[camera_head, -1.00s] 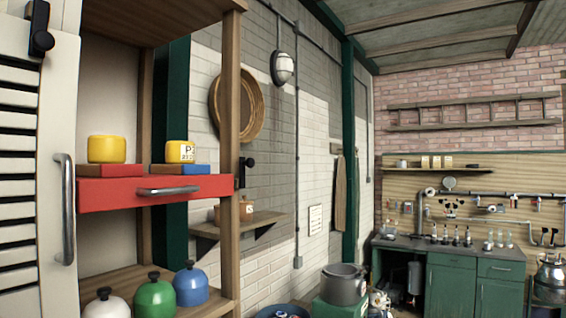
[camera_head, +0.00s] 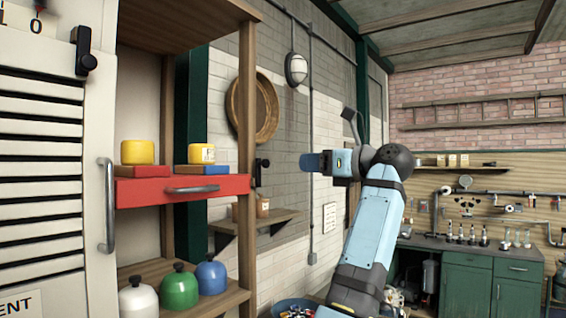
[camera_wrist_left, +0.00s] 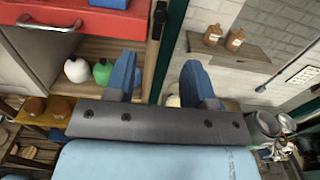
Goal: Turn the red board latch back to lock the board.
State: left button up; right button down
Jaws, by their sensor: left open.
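The red board (camera_head: 150,192) spans the shelf and has a metal handle (camera_head: 193,190). A small black latch (camera_head: 262,163) is on the shelf's right post, just right of the board's end. It looks upright, with a knob near its top. In the left wrist view a black latch (camera_wrist_left: 159,17) shows at the top, by the red board (camera_wrist_left: 75,14). My left gripper (camera_head: 309,161) is right of the latch in the head view, apart from it. In the wrist view its blue fingers (camera_wrist_left: 158,78) are spread with nothing between them.
White, green and blue bells (camera_head: 179,287) stand on the lower shelf (camera_head: 155,268). The louvred door (camera_head: 50,200) has its own black latch (camera_head: 84,52). A small wall shelf (camera_head: 270,222) with jars is behind the post.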

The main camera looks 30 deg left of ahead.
aim_at(268, 163)
pick_arm(q)
jog(key=a+p, duration=0.1)
jog(key=a, duration=0.3)
jog(key=a+p, duration=0.1)
jog(key=a, duration=0.3)
jog(key=w+a+p, duration=0.1)
jog(key=a+p, duration=0.1)
jog(key=a, duration=0.2)
jog(key=shift+w+a+r, duration=0.1)
jog(key=shift+a, duration=0.9)
pick_arm(e)
notch_tip(268, 163, up, 3)
jog(key=shift+d+r+m, duration=0.15)
jog(key=shift+m, duration=0.25)
pick_arm(q)
jog(key=shift+c, duration=0.5)
jog(key=shift+w, duration=0.1)
jog(key=c, duration=0.7)
jog(key=shift+c, duration=0.5)
pick_arm(e)
jog(key=shift+w+r, duration=0.1)
jog(key=shift+w, duration=0.05)
